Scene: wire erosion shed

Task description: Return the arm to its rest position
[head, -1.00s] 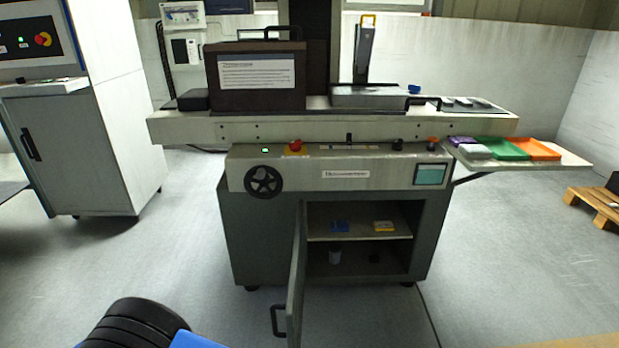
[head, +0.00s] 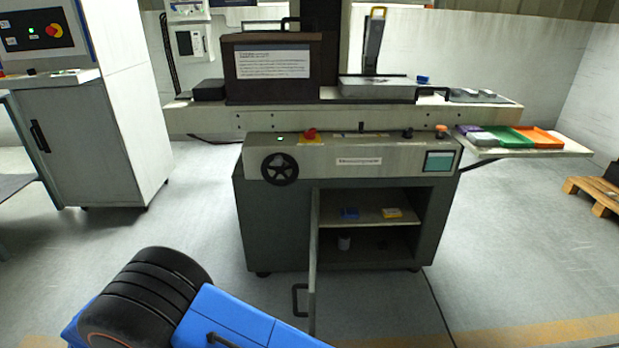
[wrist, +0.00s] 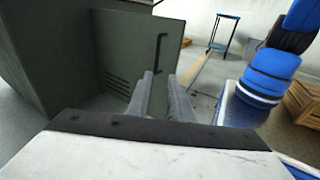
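My gripper (wrist: 160,78) shows in the wrist view as two grey fingers with a gap between them, open with nothing in it. It points toward the grey-green door (wrist: 143,50) of the machine cabinet, which fills the middle behind the fingers. My gripper is outside the head view. My black and blue arm links (head: 150,300) show at the lower left of the head view, clear of the cabinet in the picture.
The machine (head: 340,235) stands ahead, its cabinet door (head: 313,255) swung open toward me. A tray shelf (head: 575,151) juts out at its right. A grey control cabinet (head: 95,150) stands left. A pallet (head: 592,195) lies far right. Floor is clear at lower right.

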